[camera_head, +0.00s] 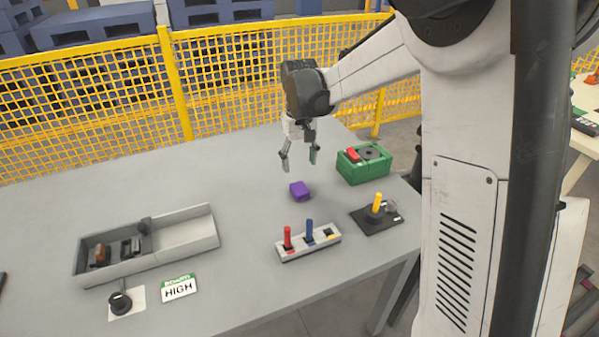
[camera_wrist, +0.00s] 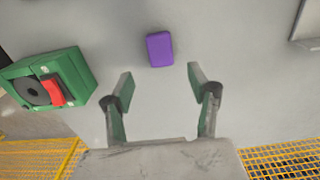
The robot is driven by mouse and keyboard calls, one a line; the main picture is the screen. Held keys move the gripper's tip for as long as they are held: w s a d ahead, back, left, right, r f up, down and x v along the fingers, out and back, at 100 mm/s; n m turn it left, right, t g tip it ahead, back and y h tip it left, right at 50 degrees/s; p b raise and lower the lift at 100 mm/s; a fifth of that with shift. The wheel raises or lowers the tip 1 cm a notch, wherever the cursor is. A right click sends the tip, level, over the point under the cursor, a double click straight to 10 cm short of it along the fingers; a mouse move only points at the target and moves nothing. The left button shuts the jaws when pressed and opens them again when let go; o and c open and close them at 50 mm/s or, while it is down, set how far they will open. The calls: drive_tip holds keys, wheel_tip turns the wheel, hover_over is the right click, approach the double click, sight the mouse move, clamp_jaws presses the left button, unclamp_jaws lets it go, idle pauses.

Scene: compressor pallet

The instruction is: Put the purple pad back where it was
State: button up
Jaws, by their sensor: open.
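The purple pad (camera_head: 299,191) lies on the grey table, between the green box and the lever block. It also shows in the wrist view (camera_wrist: 159,49), beyond my fingertips and roughly centred between them. My gripper (camera_head: 300,160) is open and empty, above the table and a little behind the pad in the head view. In the wrist view my gripper (camera_wrist: 162,80) has its two fingers spread wide, with nothing between them. The pad is not touched by either finger. No marked place for the pad can be made out.
A green box (camera_head: 363,164) with a red switch stands right of the pad. A block with red and blue levers (camera_head: 308,242) and a black yellow-handled joystick (camera_head: 377,211) are in front. A grey tray (camera_head: 181,226) and HIGH sign (camera_head: 179,287) lie left. A yellow mesh fence (camera_head: 90,118) stands behind.

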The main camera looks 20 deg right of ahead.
drive_tip(key=s+r+t, duration=0.3)
drive_tip(key=s+r, duration=0.8)
drive_tip(key=s, duration=0.3)
drive_tip(key=s+f+m+t, duration=0.1)
drive_tip(key=s+t, duration=0.3)
drive_tip(key=s, duration=1.1)
drive_tip(key=shift+f+m, duration=0.3)
drive_tip(key=shift+f, duration=0.35)
